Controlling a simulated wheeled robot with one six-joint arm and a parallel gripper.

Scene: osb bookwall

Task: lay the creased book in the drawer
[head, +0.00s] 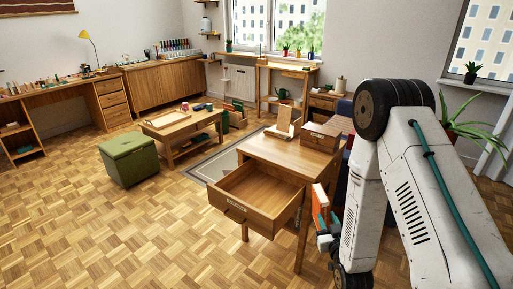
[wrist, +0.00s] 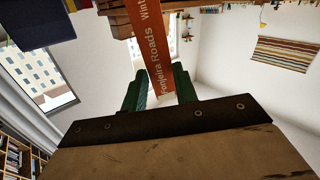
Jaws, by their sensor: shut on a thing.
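My gripper (wrist: 160,92) is shut on an orange book with white spine lettering reading "Fonjeira Roads Wint…" (wrist: 160,48). The book stands upright between the green fingers. In the head view the book (head: 320,204) shows edge-on, just right of the open drawer and outside it, with my gripper (head: 325,238) at its lower end. No crease can be made out on the visible spine.
The cabinet top (head: 270,150) bears a wooden stand (head: 283,122) and a wooden box (head: 320,137). A green ottoman (head: 128,160) and a low table (head: 185,130) stand further left. The parquet floor in front and left of the drawer is clear.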

